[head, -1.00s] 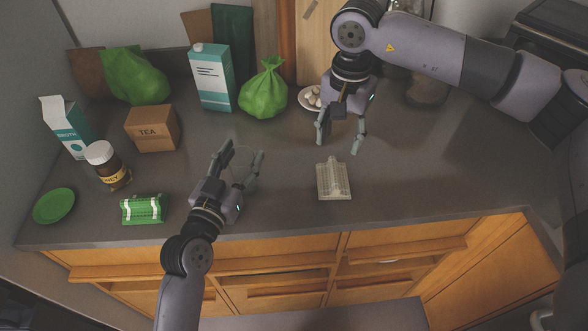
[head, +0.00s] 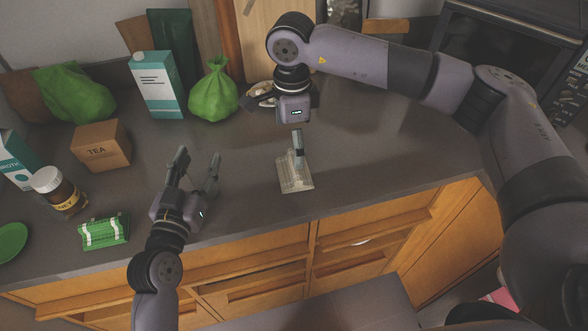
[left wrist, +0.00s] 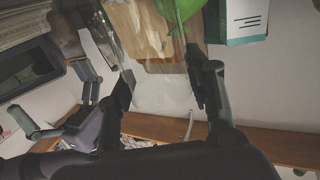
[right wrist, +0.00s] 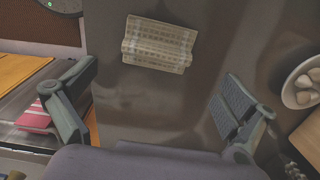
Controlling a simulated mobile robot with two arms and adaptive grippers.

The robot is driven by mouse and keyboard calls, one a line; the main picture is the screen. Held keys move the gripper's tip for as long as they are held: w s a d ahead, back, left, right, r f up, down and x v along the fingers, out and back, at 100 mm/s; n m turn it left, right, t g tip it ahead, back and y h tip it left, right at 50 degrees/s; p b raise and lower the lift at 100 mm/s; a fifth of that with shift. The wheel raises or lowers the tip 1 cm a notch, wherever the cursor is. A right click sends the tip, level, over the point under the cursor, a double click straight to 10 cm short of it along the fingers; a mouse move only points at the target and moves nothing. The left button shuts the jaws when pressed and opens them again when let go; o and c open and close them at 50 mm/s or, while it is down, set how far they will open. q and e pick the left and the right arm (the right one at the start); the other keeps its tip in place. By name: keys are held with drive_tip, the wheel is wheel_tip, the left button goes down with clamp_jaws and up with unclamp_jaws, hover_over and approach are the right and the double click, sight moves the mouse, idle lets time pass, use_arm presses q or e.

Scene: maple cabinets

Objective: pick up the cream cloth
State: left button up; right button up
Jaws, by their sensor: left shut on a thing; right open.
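The cream cloth (head: 295,180), folded with a raised ridge and a grid pattern, lies on the dark counter near its front edge. It also shows at the top middle of the right wrist view (right wrist: 160,45). My right gripper (head: 298,158) is open and points down over the cloth's far part; in the right wrist view the cloth lies beyond the gap between the spread fingers, and no grip on it shows. My left gripper (head: 198,160) is left of the cloth, fingers apart around a clear, see-through thing (left wrist: 165,95), perhaps a glass; its outline is faint.
A plate of pale round things (right wrist: 305,88) is behind my right gripper. Counter right of the cloth is clear.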

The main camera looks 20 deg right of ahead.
wheel_tip(320, 180, down, 8)
drive_tip(key=shift+s+d, duration=0.15)
drive_tip(key=c, duration=1.1)
drive_tip(key=shift+r, duration=0.1)
wheel_tip(320, 180, up, 10)
drive_tip(key=o, duration=0.6)
drive_tip(key=c, duration=0.5)
